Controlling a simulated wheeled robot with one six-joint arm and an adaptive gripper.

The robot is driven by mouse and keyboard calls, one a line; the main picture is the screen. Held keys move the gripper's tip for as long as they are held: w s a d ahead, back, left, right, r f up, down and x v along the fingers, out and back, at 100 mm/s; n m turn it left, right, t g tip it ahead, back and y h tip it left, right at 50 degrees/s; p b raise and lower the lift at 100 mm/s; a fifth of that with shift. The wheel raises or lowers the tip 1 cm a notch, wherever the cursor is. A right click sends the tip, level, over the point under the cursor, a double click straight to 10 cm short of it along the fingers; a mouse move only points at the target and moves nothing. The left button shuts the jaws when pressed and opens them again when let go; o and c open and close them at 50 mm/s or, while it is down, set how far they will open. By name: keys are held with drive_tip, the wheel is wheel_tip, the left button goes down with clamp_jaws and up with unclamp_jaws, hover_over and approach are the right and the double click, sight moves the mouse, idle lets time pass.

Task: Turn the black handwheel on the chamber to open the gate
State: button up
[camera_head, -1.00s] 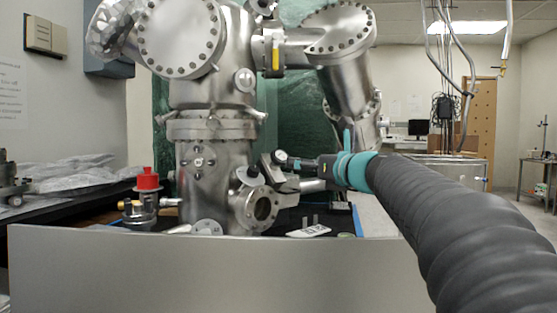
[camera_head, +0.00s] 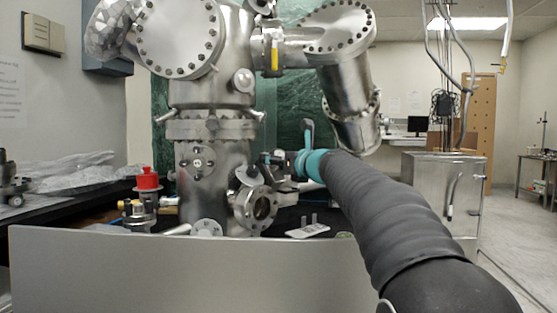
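The steel chamber (camera_head: 212,125) stands upright in the middle of the view. A small black part, which seems to be the handwheel (camera_head: 252,172), shows low on its right side, above a round flanged port (camera_head: 260,206). My arm, in a dark ribbed sleeve with a teal wrist, reaches in from the lower right. My gripper (camera_head: 271,160) is at the chamber's lower right, just right of and slightly above the black part. Its fingers are small, dark and partly hidden by my wrist. I cannot tell whether they touch the handwheel or are open.
A red-capped fitting (camera_head: 148,180) stands left of the chamber. A pale plate with upright pins (camera_head: 308,231) lies on the dark bench at its right. A grey panel (camera_head: 180,270) crosses the foreground. A metal cabinet (camera_head: 445,190) stands right, with open floor beyond.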

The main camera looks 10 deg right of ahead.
drive_tip(key=c, duration=1.2)
drive_tip(key=shift+o, duration=0.2)
drive_tip(key=shift+n+y, duration=0.3)
drive_tip(key=shift+n, duration=0.1)
drive_tip(key=n+g+y+p, duration=0.1)
drive_tip(key=n, duration=0.1)
drive_tip(key=shift+w+d+n+y, duration=0.1)
drive_tip(key=shift+n+y, duration=0.3)
drive_tip(key=n+g+y+p, duration=0.1)
drive_tip(key=n+p, duration=0.1)
drive_tip(key=n+g+y+p, duration=0.1)
drive_tip(key=n+g+y, duration=0.1)
drive_tip(key=shift+r+n+p, duration=0.35)
drive_tip(key=shift+n, duration=0.05)
drive_tip(key=n+g+y+p, duration=0.1)
drive_tip(key=n+g+p, duration=0.1)
drive_tip(key=n, duration=0.1)
drive_tip(key=shift+f, duration=0.15)
drive_tip(key=shift+f+n+g+y+p, duration=0.15)
drive_tip(key=shift+n+g+y+p, duration=0.15)
drive_tip(key=shift+n+g, duration=1.1)
drive_tip(key=shift+n, duration=0.5)
